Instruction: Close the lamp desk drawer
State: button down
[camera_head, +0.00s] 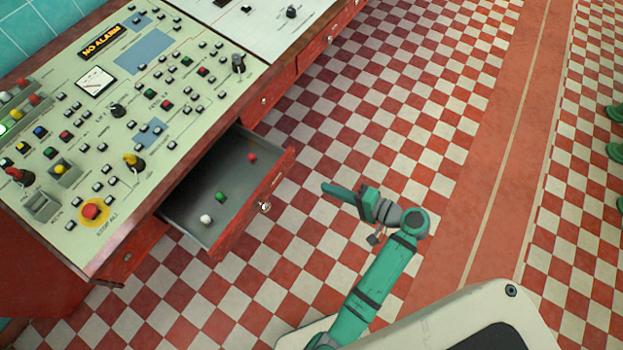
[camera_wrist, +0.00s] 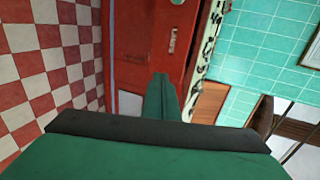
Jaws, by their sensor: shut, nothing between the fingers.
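The drawer (camera_head: 232,190) stands pulled out from the front of the red control desk (camera_head: 130,245), with a grey inside and a red front panel. A round metal knob (camera_head: 264,207) is on its front. Small red, green and white pieces lie inside it. My gripper (camera_head: 325,187) is shut and empty, to the right of the drawer front and apart from it in the head view. In the wrist view my shut fingers (camera_wrist: 160,95) point at the red desk front (camera_wrist: 150,45); they hide part of what lies beyond.
The desk top (camera_head: 150,100) carries many buttons, knobs and a lit "NO ALARM" sign (camera_head: 101,42). More drawer fronts (camera_head: 285,85) along the desk look shut. The red and white checkered floor (camera_head: 400,110) is clear around my arm. Green objects (camera_head: 614,150) stand at the right edge.

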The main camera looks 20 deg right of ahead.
aim_at(285, 169)
jog(key=x, duration=0.9)
jog(key=r+x, duration=0.1)
jog(key=x, duration=0.3)
jog(key=shift+w+a, duration=0.2)
jog(key=shift+w, duration=0.05)
jog(key=shift+w, duration=0.1)
